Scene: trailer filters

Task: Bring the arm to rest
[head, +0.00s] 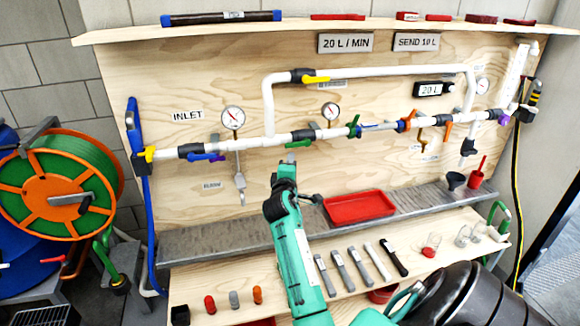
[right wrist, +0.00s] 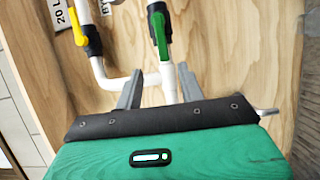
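My right gripper (head: 288,166) is raised in front of the wooden panel (head: 240,80), just below the white pipe run (head: 270,141), in the head view. In the right wrist view its two grey fingers (right wrist: 159,88) stand apart, with nothing seen held between them. A white pipe (right wrist: 168,80) shows in the gap between the fingers; I cannot tell whether they touch it. A green valve handle (right wrist: 161,35) is just beyond the fingertips, and a yellow valve handle (right wrist: 76,26) is to its left. My left gripper is not in view.
A grey ledge (head: 230,238) holds a red tray (head: 359,206), a dark funnel (head: 456,180) and a red cup (head: 475,180). The lower wooden shelf (head: 215,283) carries several handled tools and small fittings. Hose reels (head: 58,190) stand at the left. Gauges and valves project from the panel.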

